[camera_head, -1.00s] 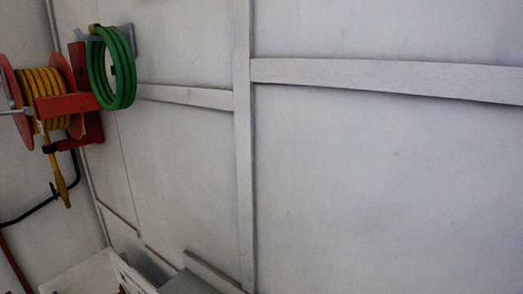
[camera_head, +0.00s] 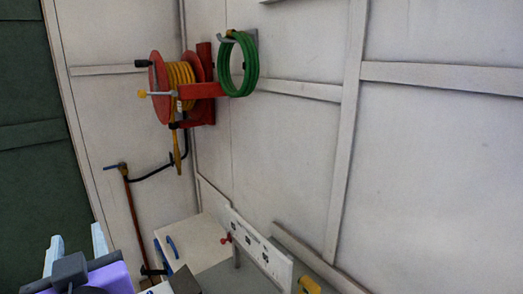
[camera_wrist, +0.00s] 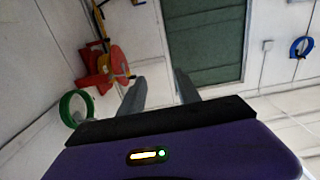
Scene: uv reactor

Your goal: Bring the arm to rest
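My gripper (camera_head: 77,246) shows at the lower left of the head view, with two light grey fingers pointing up and a purple body below them. In the wrist view my gripper (camera_wrist: 158,85) has its two grey fingers spread apart, with nothing between them but the distant wall and a dark green door. It is open and empty and touches nothing that I can see. The rest of my arm is out of view.
A red hose reel (camera_head: 172,85) with yellow hose and a coiled green hose (camera_head: 238,65) hang on the white wall. A white panel (camera_head: 258,249) stands on a grey bench below. A dark green door (camera_head: 38,120) is at the left. A blue coil (camera_wrist: 301,47) hangs at the right.

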